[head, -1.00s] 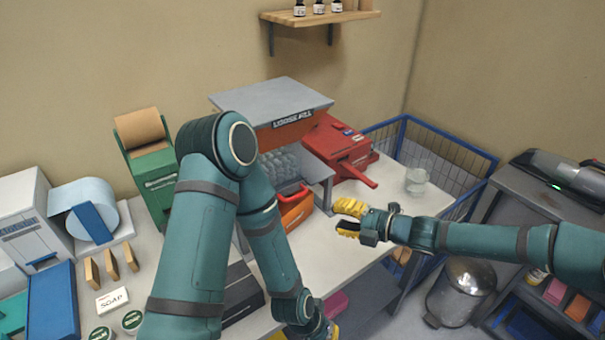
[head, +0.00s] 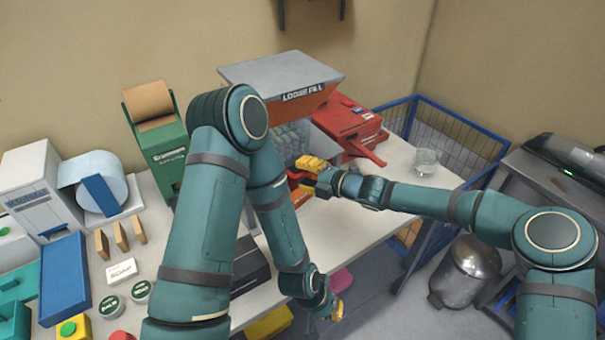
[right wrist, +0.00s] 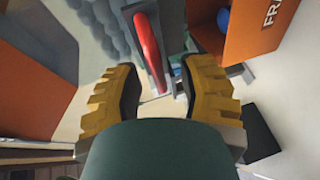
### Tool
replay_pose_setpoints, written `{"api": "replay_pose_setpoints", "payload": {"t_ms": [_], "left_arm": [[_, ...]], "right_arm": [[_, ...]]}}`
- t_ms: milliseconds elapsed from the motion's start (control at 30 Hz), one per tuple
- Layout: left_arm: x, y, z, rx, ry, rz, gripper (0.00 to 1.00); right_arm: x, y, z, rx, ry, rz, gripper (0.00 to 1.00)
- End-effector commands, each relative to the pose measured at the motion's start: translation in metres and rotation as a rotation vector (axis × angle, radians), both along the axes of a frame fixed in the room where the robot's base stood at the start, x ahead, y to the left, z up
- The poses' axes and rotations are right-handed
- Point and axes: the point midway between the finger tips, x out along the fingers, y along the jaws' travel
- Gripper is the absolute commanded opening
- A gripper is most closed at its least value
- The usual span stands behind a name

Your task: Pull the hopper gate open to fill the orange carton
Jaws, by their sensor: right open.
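The hopper (head: 281,72), labelled LOOSE FILL, has a grey lid and orange front and stands on the table with grey fill showing below. My right gripper (head: 309,168) is at its front, open. In the right wrist view, the gate's red handle (right wrist: 149,48) lies between and beyond the yellow fingers of my right gripper (right wrist: 160,78); I cannot tell whether they touch it. The orange carton (right wrist: 258,32) shows at upper right there, with a blue thing at its opening. In the head view it is mostly hidden. My left gripper (head: 334,308) hangs low by the table's front edge; its jaws are unclear.
A red machine (head: 348,128) with a lever stands right of the hopper, near a glass (head: 426,162). A green dispenser (head: 160,145) stands to the left. A blue wire basket (head: 440,135) and a metal bin (head: 466,272) are beyond the table's right end.

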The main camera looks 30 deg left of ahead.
Motion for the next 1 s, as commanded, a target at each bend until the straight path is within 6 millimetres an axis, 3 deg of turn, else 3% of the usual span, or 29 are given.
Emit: {"api": "replay_pose_setpoints", "payload": {"t_ms": [400, 500, 533, 1000], "left_arm": [[0.0000, -0.0001, -0.0002, 0.000, 0.000, 0.000, 0.00], [0.0001, -0.0002, -0.0002, 0.000, 0.000, 0.000, 0.00], [0.0000, -0.0001, -0.0002, 0.000, 0.000, 0.000, 0.00], [0.0001, -0.0001, 0.0004, 0.000, 0.000, 0.000, 0.00]], "right_arm": [[0.0008, 0.0062, -0.0013, 0.000, -0.001, 0.000, 0.39], [0.0008, 0.0061, -0.0013, 0.000, -0.001, 0.000, 0.04], [0.0008, 0.0061, -0.0013, 0.000, -0.001, 0.000, 0.00], [0.0012, 0.0053, 0.0002, 0.002, 0.000, 0.000, 0.00]]}}
